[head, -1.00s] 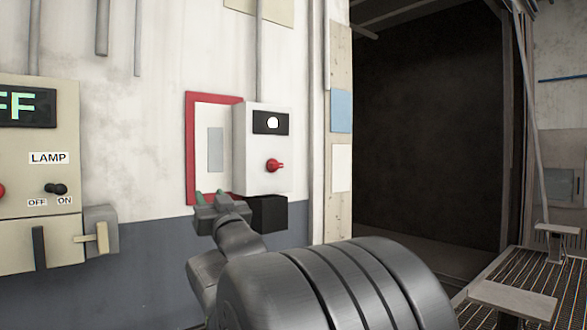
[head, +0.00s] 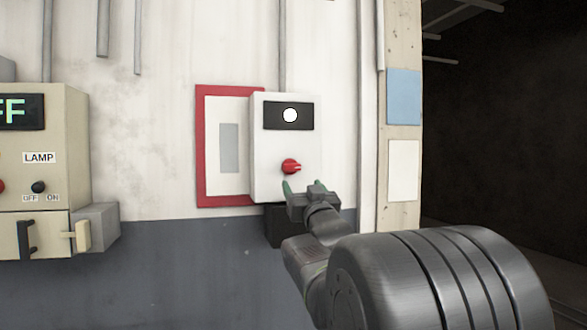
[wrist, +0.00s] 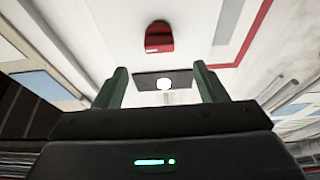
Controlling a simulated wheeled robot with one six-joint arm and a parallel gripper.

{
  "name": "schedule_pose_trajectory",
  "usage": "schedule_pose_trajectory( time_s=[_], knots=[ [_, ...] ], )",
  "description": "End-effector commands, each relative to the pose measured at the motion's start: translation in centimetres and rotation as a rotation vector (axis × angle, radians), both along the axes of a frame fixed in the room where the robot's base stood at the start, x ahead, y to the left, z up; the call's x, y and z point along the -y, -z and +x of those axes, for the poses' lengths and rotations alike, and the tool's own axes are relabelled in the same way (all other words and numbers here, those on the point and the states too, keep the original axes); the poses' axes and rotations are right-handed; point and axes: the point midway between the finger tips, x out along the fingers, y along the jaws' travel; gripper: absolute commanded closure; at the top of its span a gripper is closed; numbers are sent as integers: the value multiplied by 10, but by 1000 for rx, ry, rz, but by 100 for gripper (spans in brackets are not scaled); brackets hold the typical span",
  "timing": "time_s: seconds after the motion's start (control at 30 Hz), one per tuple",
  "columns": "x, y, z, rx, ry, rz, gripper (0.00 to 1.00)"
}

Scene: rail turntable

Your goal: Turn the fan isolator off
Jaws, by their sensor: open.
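The isolator is a white box (head: 262,140) on the wall with a red rotary knob (head: 291,166) on its front. A black panel with a lit white lamp (head: 290,115) is above the knob. The knob's grip appears to point right in the head view. My gripper (head: 302,186) is open and empty, just below and slightly right of the knob, apart from it. In the wrist view the red knob (wrist: 158,38) shows beyond the two spread green fingers, and the lamp (wrist: 164,84) shows between them. No label for the fan is readable.
A red-framed white board (head: 200,150) is behind the box on its left. A beige lamp panel (head: 75,125) with switches and a protruding handle stands at the far left. A dark opening (head: 500,150) is at the right. The wall between panel and frame is clear.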

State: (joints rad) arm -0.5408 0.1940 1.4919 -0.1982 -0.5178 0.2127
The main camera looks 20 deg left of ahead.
Motion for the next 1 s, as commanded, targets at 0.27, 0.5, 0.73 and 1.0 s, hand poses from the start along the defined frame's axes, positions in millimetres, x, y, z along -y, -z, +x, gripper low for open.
schedule_pose_trajectory(
  time_s=[0.27,0.5,0.73,1.0],
  knots=[
    [-32,-25,42,-1,0,1,35],
    [-50,-36,66,-1,0,1,35],
    [-55,-39,74,0,0,1,35],
    [-55,-38,74,0,0,1,42]
  ],
)
